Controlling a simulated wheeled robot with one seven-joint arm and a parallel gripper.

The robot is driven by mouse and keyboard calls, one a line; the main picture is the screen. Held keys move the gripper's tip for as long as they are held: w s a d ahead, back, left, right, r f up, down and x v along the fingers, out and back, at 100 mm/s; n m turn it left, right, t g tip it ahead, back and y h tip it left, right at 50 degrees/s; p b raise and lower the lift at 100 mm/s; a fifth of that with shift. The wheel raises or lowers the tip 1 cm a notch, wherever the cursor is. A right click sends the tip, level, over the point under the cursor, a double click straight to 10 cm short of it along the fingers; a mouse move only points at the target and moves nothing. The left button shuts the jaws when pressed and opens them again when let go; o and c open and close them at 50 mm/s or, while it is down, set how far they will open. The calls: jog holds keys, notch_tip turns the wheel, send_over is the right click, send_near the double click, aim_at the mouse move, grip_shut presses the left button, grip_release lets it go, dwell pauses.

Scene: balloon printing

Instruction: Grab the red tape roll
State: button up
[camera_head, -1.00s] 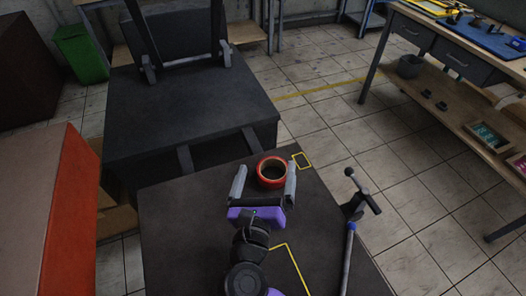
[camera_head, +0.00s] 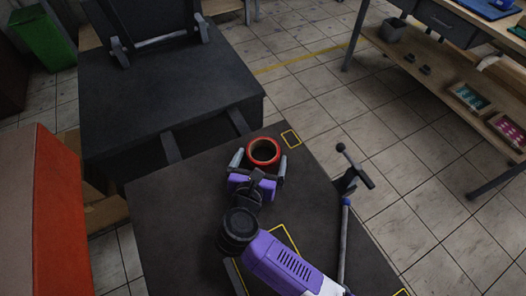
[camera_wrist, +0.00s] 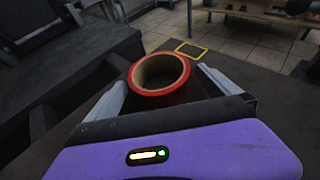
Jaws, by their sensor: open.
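The red tape roll (camera_head: 264,152) lies flat on the dark table top near its far edge, its hollow core facing up. In the wrist view the roll (camera_wrist: 160,93) sits between my two fingers. My gripper (camera_head: 259,161) is open, with one finger on each side of the roll. In the wrist view my gripper (camera_wrist: 163,88) shows a small gap at the roll's right side; contact on the left cannot be told. The purple gripper body hides the table just in front of the roll.
The dark table (camera_head: 165,215) has bare room left of my arm. A yellow square outline (camera_head: 291,138) is right of the roll. A black T-shaped handle (camera_head: 354,172) stands at the right edge. A dark machine (camera_head: 165,100) stands beyond the table, and an orange-sided box (camera_head: 57,215) at left.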

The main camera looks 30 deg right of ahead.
aim_at(266, 145)
jog(key=shift+x, duration=1.65)
jog(key=c, duration=1.3)
jog(key=shift+r, duration=0.1)
